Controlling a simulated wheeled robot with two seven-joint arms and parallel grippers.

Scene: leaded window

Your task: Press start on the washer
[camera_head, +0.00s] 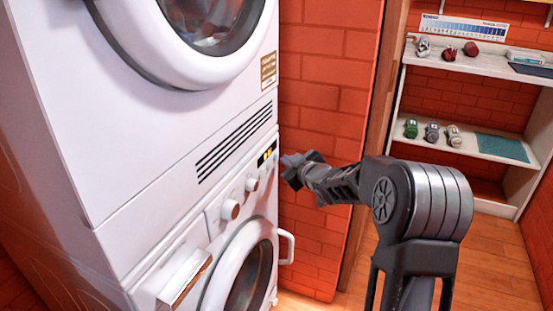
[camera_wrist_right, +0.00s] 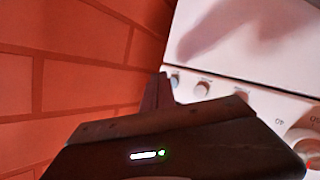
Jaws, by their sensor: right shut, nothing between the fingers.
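The white washer (camera_head: 215,255) is the lower of two stacked machines in the head view. Its control panel has two round knobs (camera_head: 230,209) and a small dark display with yellow marks (camera_head: 267,153) near its right end. My right gripper (camera_head: 288,160) is shut and empty, beside the panel's right end. In the wrist view, the shut fingers (camera_wrist_right: 161,90) are near a small bluish round button (camera_wrist_right: 174,80). More round buttons (camera_wrist_right: 202,88) sit along the panel there. I cannot tell whether the fingertips touch the panel. My left gripper is not in view.
The upper machine (camera_head: 140,130) stands directly above the washer. A red brick wall (camera_head: 325,100) is close on the right. The washer door's handle (camera_head: 287,247) sticks out below my gripper. White shelves (camera_head: 470,62) with small objects stand farther right.

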